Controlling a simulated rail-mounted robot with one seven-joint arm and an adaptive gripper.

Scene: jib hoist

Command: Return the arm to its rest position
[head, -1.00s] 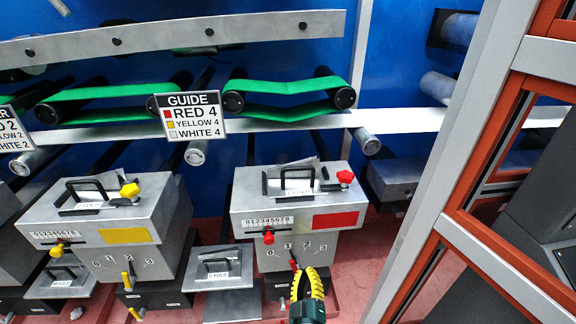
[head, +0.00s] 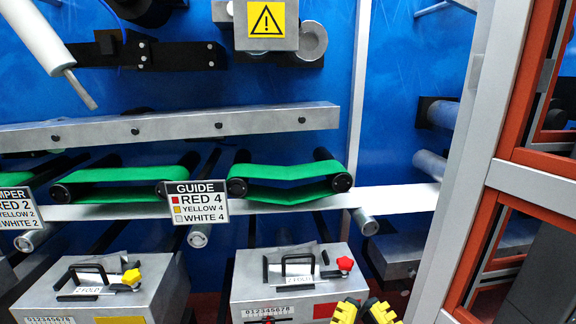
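My gripper (head: 364,312) shows at the bottom edge of the head view, in front of the right grey box. Two yellow-and-black ribbed fingers stand apart with a gap between them, and nothing shows between them. The rest of the gripper and the arm are cut off below the frame. The right grey box (head: 243,286) has a black handle and a red knob (head: 345,264) on top. The gripper appears apart from that knob, below and to its right.
A left grey box (head: 45,295) carries a yellow knob (head: 131,277). Above are green belts (head: 290,194), a GUIDE sign (head: 197,203) and a grey rail (head: 180,124). A red-and-grey frame (head: 480,180) stands at the right. A white cylinder (head: 35,40) hangs at upper left.

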